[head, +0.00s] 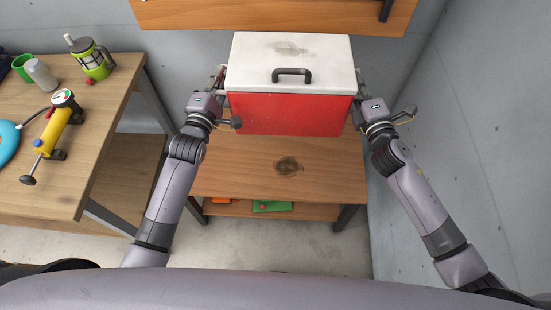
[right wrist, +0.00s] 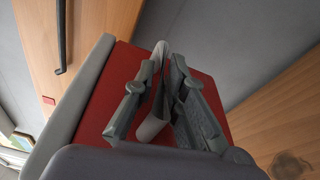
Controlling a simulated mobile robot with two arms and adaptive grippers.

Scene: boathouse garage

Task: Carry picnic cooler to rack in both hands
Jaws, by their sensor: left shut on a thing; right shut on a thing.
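The picnic cooler (head: 290,112) has a red body and a white lid with a dark handle on top. It is upright over the back part of the wooden rack (head: 235,170). I cannot tell whether its base touches the rack top. My left gripper (head: 221,78) is at the cooler's left side, shut on that side's handle, its fingertips partly hidden. My right gripper (head: 358,84) is at the right side. In the right wrist view, its fingers (right wrist: 162,92) are shut on a pale side handle (right wrist: 150,125) against the cooler's red wall (right wrist: 112,85).
A wooden wall board (head: 270,15) is behind the cooler. A grey wall (head: 470,130) stands close on the right. The rack's front top is bare; green and orange items lie below.

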